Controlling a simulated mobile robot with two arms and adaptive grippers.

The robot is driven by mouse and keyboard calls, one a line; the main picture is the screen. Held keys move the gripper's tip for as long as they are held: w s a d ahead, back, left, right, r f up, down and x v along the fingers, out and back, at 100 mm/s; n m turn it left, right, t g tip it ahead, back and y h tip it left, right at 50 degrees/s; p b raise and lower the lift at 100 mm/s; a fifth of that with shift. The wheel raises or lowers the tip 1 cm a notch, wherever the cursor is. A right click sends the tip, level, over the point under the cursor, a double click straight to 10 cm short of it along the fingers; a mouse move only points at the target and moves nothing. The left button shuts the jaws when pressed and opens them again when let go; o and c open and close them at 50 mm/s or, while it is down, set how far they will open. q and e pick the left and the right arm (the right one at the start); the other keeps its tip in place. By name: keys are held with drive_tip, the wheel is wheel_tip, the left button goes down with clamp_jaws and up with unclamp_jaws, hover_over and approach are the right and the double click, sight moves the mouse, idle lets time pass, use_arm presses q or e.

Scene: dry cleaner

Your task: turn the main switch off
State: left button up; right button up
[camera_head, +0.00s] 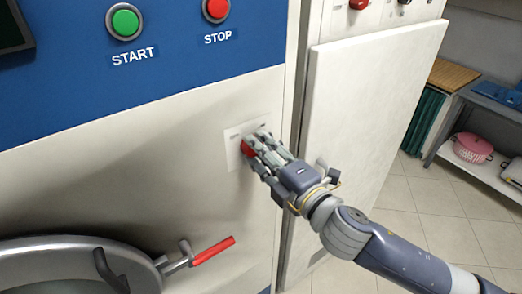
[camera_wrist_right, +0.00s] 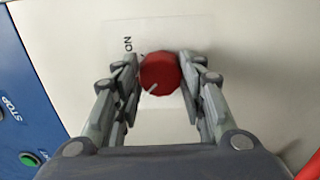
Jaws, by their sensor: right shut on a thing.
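The main switch is a red rotary knob (camera_wrist_right: 160,73) on a pale plate (camera_head: 232,150) on the machine's white front panel. In the head view, the red knob (camera_head: 247,148) shows only partly behind my fingers. My right gripper (camera_head: 257,147) has come in from the right and is shut on the knob. In the right wrist view, my right gripper's fingers (camera_wrist_right: 158,80) stand on both sides of the knob. A white mark on the knob points down and left in that view. The plate's lettering is partly hidden. My left gripper is not in view.
A green START button (camera_head: 125,22) and a red STOP button (camera_head: 216,9) sit above on the blue panel. A round door with a red-handled lever (camera_head: 212,251) is at lower left. A white cabinet (camera_head: 365,130) stands to the right, with a shelf holding a pink basket (camera_head: 473,148) beyond.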

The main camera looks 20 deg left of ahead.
drive_tip(key=o, duration=1.1)
drive_tip(key=shift+c, duration=0.2)
drive_tip(key=v, duration=1.2)
